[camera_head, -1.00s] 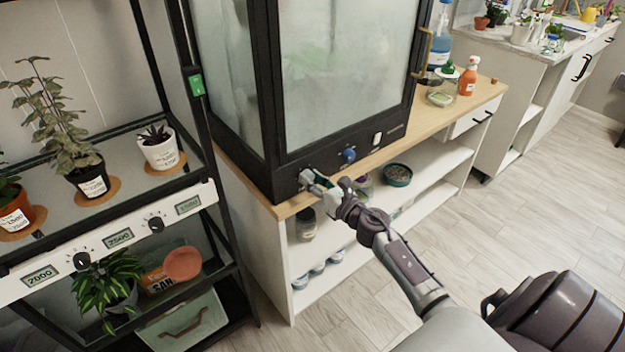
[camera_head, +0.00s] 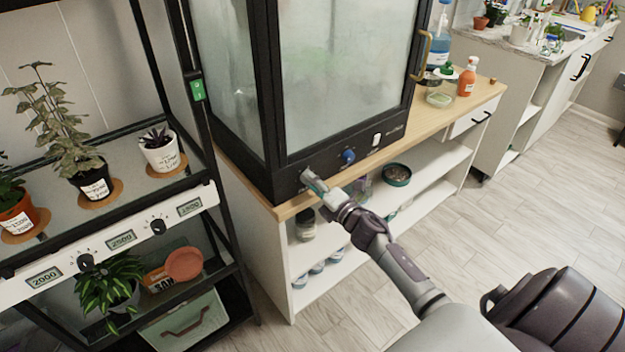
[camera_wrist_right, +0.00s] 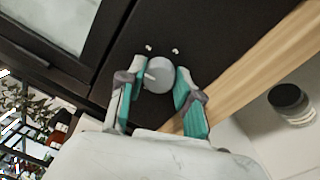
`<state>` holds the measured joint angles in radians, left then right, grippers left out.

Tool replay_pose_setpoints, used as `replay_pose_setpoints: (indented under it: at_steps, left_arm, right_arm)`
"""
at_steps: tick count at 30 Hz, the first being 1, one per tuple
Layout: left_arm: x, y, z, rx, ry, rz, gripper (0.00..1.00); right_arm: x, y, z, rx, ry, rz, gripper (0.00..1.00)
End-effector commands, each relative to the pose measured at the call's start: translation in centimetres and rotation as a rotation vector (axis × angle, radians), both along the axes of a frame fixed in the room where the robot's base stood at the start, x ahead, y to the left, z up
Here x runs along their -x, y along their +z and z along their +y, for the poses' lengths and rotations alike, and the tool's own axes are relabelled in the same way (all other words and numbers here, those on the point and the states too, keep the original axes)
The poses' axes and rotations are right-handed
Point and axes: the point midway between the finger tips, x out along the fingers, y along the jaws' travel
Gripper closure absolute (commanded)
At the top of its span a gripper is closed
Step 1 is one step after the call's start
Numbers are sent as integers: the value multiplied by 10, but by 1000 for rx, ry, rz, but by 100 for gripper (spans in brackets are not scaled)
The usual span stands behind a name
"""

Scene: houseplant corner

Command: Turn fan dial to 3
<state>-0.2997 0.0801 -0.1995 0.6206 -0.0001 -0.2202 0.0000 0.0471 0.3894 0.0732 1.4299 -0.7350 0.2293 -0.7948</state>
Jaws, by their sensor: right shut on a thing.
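The fan dial (camera_wrist_right: 158,75) is a round grey knob with a pale pointer mark, on the black front panel (camera_wrist_right: 210,40) of the glass cabinet. In the right wrist view it sits between the two teal-padded fingers of my right gripper (camera_wrist_right: 160,78), which is shut on it. White dots show on the panel just beyond the dial. The number it points at is not readable. In the head view my right gripper (camera_head: 312,182) is at the lower left of the panel and covers the dial. My left gripper is not in view.
A blue knob (camera_head: 348,156) and a white switch (camera_head: 376,140) are to the right on the same panel. The cabinet stands on a wooden-topped shelf unit (camera_head: 455,110) with jars below. A black plant rack (camera_head: 215,165) stands at left. The floor at right is clear.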

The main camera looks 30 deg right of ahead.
Motion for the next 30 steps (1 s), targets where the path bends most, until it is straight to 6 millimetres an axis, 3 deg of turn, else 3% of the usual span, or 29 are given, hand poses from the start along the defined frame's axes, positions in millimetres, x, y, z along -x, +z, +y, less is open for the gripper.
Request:
replay_pose_setpoints:
  at_steps: [30]
  left_arm:
    - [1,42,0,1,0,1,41]
  right_arm:
    - [0,-1,1,-963,-3,78,100]
